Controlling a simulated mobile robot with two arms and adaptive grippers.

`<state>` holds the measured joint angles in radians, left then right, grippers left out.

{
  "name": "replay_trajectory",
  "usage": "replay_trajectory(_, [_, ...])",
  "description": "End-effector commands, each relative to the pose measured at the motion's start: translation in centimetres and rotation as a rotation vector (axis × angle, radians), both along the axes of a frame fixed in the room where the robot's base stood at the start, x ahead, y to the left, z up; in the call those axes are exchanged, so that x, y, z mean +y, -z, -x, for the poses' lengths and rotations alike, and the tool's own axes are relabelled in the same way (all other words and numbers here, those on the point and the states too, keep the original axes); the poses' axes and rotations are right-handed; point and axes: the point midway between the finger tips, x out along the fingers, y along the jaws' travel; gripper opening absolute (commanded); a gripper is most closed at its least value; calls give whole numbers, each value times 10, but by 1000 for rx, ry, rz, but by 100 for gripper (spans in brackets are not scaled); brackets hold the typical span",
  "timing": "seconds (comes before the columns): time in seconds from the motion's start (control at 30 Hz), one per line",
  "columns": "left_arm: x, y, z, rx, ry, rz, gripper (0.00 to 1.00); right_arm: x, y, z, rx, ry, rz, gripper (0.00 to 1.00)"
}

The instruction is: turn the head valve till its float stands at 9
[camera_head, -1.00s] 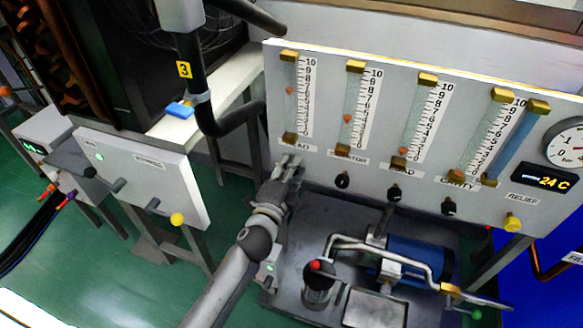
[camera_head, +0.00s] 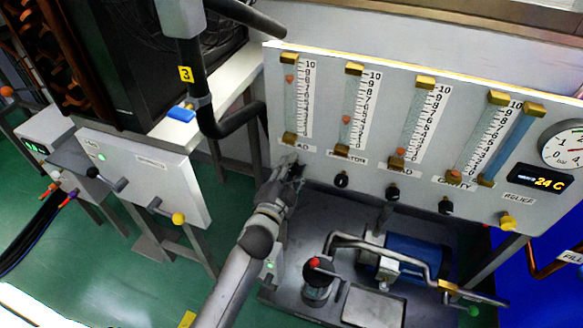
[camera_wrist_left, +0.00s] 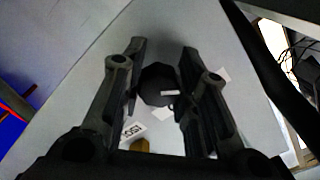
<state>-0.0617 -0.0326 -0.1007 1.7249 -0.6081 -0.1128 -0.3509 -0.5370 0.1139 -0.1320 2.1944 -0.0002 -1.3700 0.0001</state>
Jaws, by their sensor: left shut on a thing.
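The leftmost gauge tube (camera_head: 289,105) on the panel has an orange float (camera_head: 290,78) high up, at about 8 by its scale. The label under it is partly covered and ends in "AD". My right gripper is not in view.
Three more gauge tubes stand to the right, with black knobs (camera_head: 341,180) below them, close to my left gripper. A yellow relief knob (camera_head: 507,222) and a dial (camera_head: 567,146) are at far right. A blue pump (camera_head: 412,257) with pipes sits below.

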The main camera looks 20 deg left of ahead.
Motion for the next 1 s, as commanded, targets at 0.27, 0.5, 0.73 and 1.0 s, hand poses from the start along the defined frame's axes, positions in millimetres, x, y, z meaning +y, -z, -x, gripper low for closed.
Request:
replay_trajectory(0.27, [0,2,0,3,0,-1,32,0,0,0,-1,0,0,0])
replay_trajectory(0.5, [0,1,0,1,0,-1,51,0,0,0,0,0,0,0])
replay_trajectory(0.73, [0,1,1,1,0,-2,51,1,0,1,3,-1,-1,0])
replay_trajectory(1.0, [1,2,28,4,0,-1,51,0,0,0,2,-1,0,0])
